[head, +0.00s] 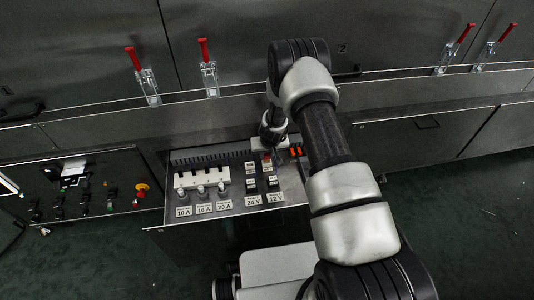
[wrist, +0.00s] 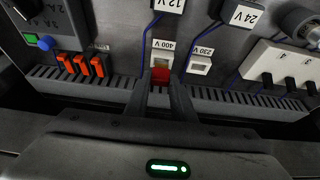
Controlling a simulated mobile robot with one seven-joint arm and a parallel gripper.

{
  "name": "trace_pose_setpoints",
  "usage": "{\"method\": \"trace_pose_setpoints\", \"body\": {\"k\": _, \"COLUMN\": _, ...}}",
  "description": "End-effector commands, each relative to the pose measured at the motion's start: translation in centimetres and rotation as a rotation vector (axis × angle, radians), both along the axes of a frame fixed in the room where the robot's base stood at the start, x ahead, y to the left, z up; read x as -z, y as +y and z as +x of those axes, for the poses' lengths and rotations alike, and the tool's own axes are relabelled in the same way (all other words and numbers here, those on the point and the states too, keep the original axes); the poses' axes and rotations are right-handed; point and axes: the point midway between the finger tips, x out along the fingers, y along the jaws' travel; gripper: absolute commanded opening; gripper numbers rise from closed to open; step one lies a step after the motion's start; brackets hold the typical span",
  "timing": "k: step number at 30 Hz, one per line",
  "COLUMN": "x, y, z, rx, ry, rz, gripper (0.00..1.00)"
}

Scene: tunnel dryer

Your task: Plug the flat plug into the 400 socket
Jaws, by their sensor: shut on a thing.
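My gripper (wrist: 160,90) is shut on a small red plug (wrist: 160,76), apparently the flat plug. The plug also shows as a red spot in the head view (head: 267,156). In the wrist view, which shows the panel upside down, the 400 socket (wrist: 161,57) is a white block with its label, straight in front of the plug. The plug's front end overlaps the socket's opening. I cannot tell whether it is inside or just before it. The 230 socket (wrist: 199,66) sits beside it, with an empty opening.
Several orange parts (wrist: 80,65) stand beside a slotted grey duct (wrist: 240,100). Blue wires run past the sockets. Breakers with 24 V (wrist: 238,14) and 12 V labels sit near. A white block with black knobs (head: 202,180) is at the left of the panel.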

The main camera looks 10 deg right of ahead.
Motion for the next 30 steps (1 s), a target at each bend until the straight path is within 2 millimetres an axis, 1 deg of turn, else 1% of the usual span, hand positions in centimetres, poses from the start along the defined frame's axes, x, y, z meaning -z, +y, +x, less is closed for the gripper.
{"method": "trace_pose_setpoints", "body": {"k": 24, "x": 2.2, "y": 0.0, "z": 0.0, "rx": 0.001, "ry": 0.000, "rz": 0.000, "gripper": 0.00}}
{"method": "trace_pose_setpoints", "body": {"k": 25, "x": 2.1, "y": 0.0, "z": 0.0, "rx": 0.001, "ry": 0.000, "rz": 0.000, "gripper": 0.26}}
{"method": "trace_pose_setpoints", "body": {"k": 28, "x": 2.0, "y": 0.0, "z": 0.0, "rx": 0.001, "ry": 0.000, "rz": 0.000, "gripper": 0.43}}
{"method": "trace_pose_setpoints", "body": {"k": 30, "x": 2.0, "y": 0.0, "z": 0.0, "rx": 0.001, "ry": 0.000, "rz": 0.000, "gripper": 0.44}}
